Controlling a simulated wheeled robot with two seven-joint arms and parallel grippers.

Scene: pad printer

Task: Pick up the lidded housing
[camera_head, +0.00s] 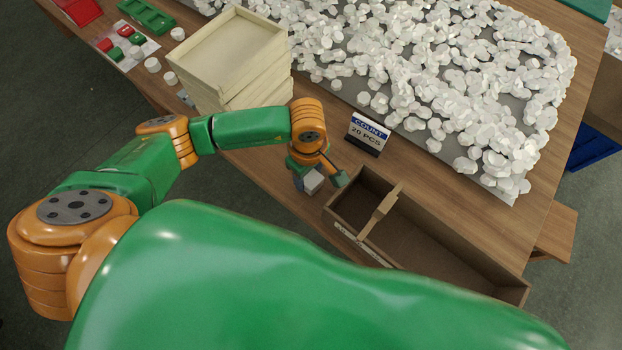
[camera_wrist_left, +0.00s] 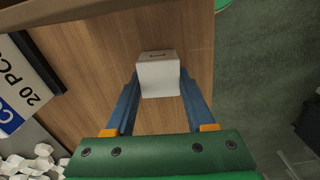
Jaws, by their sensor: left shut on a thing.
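The lidded housing is a small white-grey box with a dark slot-like mark. In the left wrist view the housing (camera_wrist_left: 159,78) sits between the two blue fingers of my left gripper (camera_wrist_left: 160,88), which is shut on it. In the head view the housing (camera_head: 313,182) shows partly between the fingers of my left gripper (camera_head: 318,181), near the table's front edge. I cannot tell whether it touches the table or is just above it. My right gripper is not in view.
A wooden divided box (camera_head: 455,245) lies just right of the gripper. A "COUNT 20 PCS" sign (camera_head: 368,133) stands behind. Stacked cream trays (camera_head: 230,55) stand at back left. Many white pieces (camera_head: 440,75) cover a grey mat. A printed sheet with red and green parts (camera_head: 124,46) lies far left.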

